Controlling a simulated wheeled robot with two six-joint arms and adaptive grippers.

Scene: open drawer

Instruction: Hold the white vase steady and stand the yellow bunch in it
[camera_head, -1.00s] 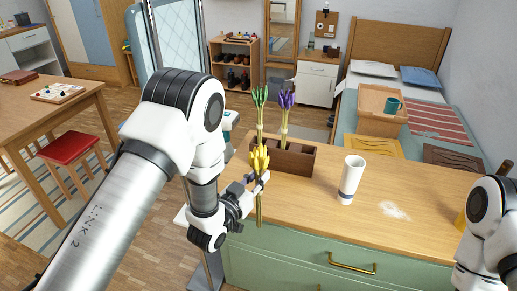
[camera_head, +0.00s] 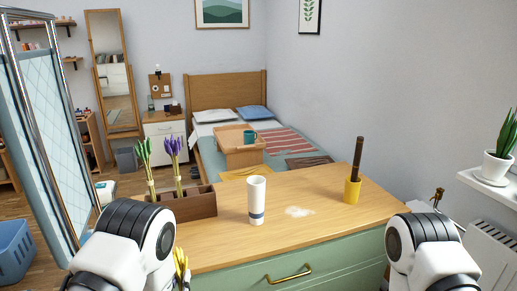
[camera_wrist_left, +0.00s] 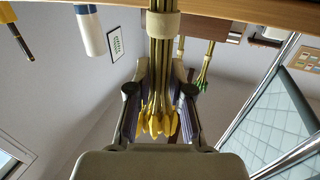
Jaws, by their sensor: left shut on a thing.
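The white vase (camera_head: 257,199) stands upright on the wooden tabletop, with a grey band low on it. It also shows in the left wrist view (camera_wrist_left: 91,32), which is upside down. The yellow bunch (camera_head: 181,264) shows only in part beside my left arm in the head view. In the left wrist view, its yellow heads (camera_wrist_left: 157,124) and banded stems lie between the fingers. My left gripper (camera_wrist_left: 161,78) is shut on the yellow bunch, apart from the vase. My left arm hides most of this gripper in the head view. My right gripper cannot be made out; only that arm shows.
A brown wooden holder (camera_head: 198,207) with a green bunch (camera_head: 146,163) and a purple bunch (camera_head: 175,160) stands left of the vase. A yellow pot (camera_head: 351,190) with a dark stick stands to the right. A white powdery patch (camera_head: 298,211) lies between vase and pot.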

